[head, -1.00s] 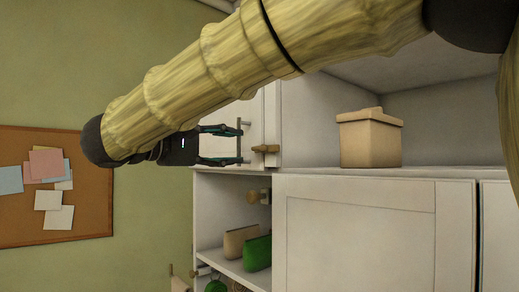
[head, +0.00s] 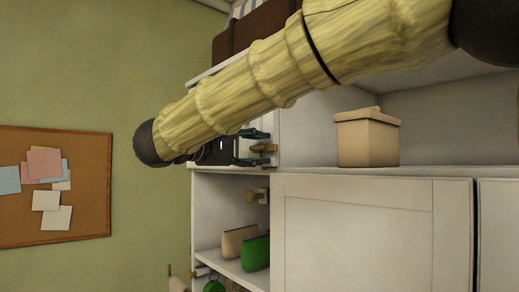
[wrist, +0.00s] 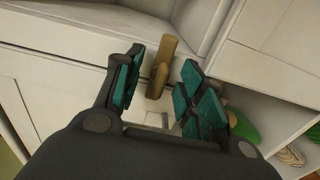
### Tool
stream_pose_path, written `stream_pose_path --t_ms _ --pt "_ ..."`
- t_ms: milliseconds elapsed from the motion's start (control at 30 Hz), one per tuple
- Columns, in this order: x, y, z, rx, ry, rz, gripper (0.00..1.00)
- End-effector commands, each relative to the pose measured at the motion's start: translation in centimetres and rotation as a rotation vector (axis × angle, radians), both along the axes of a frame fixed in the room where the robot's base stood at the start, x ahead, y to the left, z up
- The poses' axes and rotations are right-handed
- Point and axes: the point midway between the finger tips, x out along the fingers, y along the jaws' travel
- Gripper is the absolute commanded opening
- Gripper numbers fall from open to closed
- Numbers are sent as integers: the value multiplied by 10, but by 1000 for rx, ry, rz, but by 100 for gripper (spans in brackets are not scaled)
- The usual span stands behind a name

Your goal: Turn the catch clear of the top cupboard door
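The catch (head: 269,148) is a small tan bar on the white front beside the open compartment. In the wrist view the catch (wrist: 160,70) stands lengthwise between my gripper's fingers, with a gap visible on each side. The white cupboard door (wrist: 62,88) shows at the left of the wrist view; in the head view my arm and gripper mostly hide it. My gripper (head: 260,148) is open, with one finger above the catch and one below it in the head view. I cannot tell whether a finger touches it.
A tan box (head: 367,140) stands in the open compartment on the right. Below, a beige bag (head: 238,242) and a green bag (head: 256,253) stand on a shelf, near a tan knob (head: 254,196). A brown case (head: 262,28) lies on top. A corkboard (head: 85,190) hangs at left.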

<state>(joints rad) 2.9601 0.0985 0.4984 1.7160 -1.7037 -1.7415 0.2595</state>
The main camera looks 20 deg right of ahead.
Motion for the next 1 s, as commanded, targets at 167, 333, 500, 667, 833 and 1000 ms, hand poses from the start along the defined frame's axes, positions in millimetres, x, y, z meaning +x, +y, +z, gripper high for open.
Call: stream_pose_path --t_ms 167,333,500,667,833,1000 --pt "0 0 0 0 0 0 39" --pt "0 0 0 0 0 0 14" --pt "0 0 0 0 0 0 4" --pt "0 0 2 -6 18 0 4" --pt "0 0 3 -26 69 -1 4" --pt "0 0 2 -45 123 0 4"
